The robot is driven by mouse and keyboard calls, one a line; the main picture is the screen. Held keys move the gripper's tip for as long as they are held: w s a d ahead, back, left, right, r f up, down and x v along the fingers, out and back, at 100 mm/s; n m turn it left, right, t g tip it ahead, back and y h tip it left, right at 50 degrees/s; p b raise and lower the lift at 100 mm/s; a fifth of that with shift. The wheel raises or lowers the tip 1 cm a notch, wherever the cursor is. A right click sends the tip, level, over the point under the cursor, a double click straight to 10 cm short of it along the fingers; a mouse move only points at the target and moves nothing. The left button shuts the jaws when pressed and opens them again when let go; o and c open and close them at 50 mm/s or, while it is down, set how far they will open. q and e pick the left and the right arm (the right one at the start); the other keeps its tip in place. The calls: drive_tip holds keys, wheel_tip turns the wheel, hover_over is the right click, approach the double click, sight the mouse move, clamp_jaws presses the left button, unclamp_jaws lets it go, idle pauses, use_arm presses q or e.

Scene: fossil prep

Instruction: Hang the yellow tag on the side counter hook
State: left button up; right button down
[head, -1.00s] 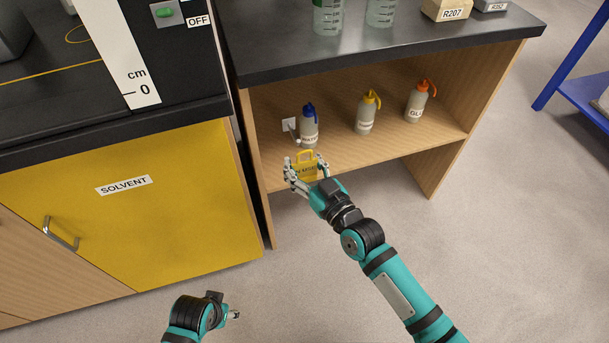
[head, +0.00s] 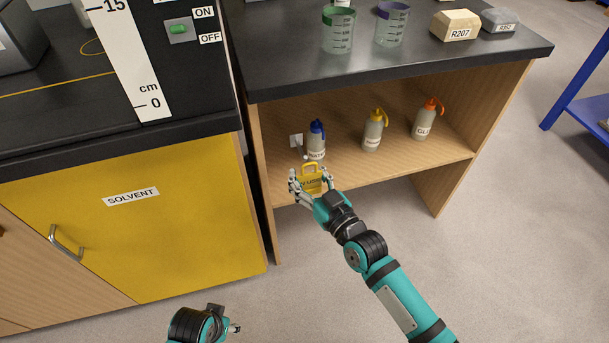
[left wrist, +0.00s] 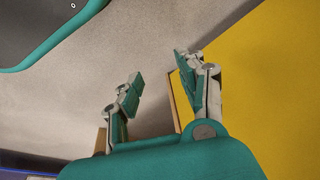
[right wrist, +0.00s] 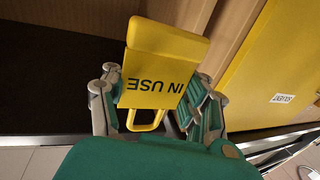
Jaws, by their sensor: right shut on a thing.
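The yellow tag (head: 312,184) has a loop handle on top and is held in my right gripper (head: 311,178), at the front of the side counter's open shelf. In the right wrist view the tag (right wrist: 150,88) reads "IN USE" upside down, with my right gripper's fingers (right wrist: 158,100) shut on it from both sides. The hook (head: 297,141) is a pale plate with a short peg on the inner left of the side counter. It is above the tag in the picture; the tag looks apart from it. My left gripper (left wrist: 157,80) is open and empty, low by the yellow cabinet.
Blue-, yellow- and orange-topped bottles stand on the shelf; the blue-topped bottle (head: 316,142) is close beside the hook. The dark countertop (head: 400,65) overhangs the shelf. The yellow solvent cabinet (head: 140,235) stands at left.

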use_arm(q)
drive_tip(key=shift+s+f, duration=0.2)
drive_tip(key=shift+f, duration=0.2)
drive_tip(key=shift+w+r, duration=0.25)
use_arm(e)
drive_tip(key=shift+w, duration=0.1)
drive_tip(key=shift+w+a, duration=0.2)
drive_tip(key=shift+w, duration=0.4)
use_arm(q)
drive_tip(key=shift+r, duration=0.75)
use_arm(e)
drive_tip(key=shift+w+a, duration=0.2)
drive_tip(key=shift+w, duration=0.4)
use_arm(q)
drive_tip(key=shift+s+f+b, duration=0.1)
drive_tip(key=shift+s+b, duration=0.1)
drive_tip(key=shift+b, duration=0.1)
use_arm(e)
drive_tip(key=shift+w+f, duration=0.1)
drive_tip(key=shift+f, duration=0.05)
